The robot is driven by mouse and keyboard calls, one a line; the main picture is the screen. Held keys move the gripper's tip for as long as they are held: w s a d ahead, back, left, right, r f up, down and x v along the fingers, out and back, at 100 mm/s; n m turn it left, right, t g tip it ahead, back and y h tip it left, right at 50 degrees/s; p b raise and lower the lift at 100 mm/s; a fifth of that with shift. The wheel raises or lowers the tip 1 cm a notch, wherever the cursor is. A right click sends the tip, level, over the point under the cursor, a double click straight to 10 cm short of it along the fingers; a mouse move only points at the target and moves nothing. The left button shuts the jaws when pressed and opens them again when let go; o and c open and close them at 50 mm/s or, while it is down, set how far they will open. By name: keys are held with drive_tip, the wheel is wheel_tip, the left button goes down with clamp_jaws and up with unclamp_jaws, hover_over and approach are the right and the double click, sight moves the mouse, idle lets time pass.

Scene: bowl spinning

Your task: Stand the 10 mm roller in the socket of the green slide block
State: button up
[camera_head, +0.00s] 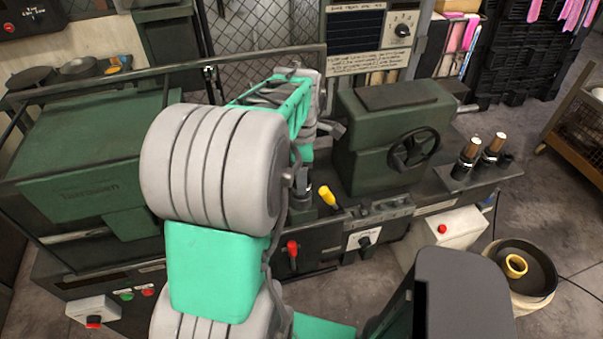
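My arm, grey and teal, reaches forward over the machine and covers the middle of the head view. The far end of the arm, with my gripper (326,128), shows only as small grey parts beside the dark green headstock. I cannot see whether its fingers are open or shut, or whether they hold anything.
The headstock (385,150) carries a black handwheel (414,149). A yellow handle (329,196) and a red-knobbed lever (292,250) stick up at the machine's front. A green cover (85,160) fills the left. A bucket (530,283) with a yellow ring stands at lower right.

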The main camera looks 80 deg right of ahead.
drive_tip(key=o, duration=0.4)
wheel_tip(320, 180, up, 8)
drive_tip(key=shift+f+b, duration=0.1)
drive_tip(key=shift+b, duration=0.4)
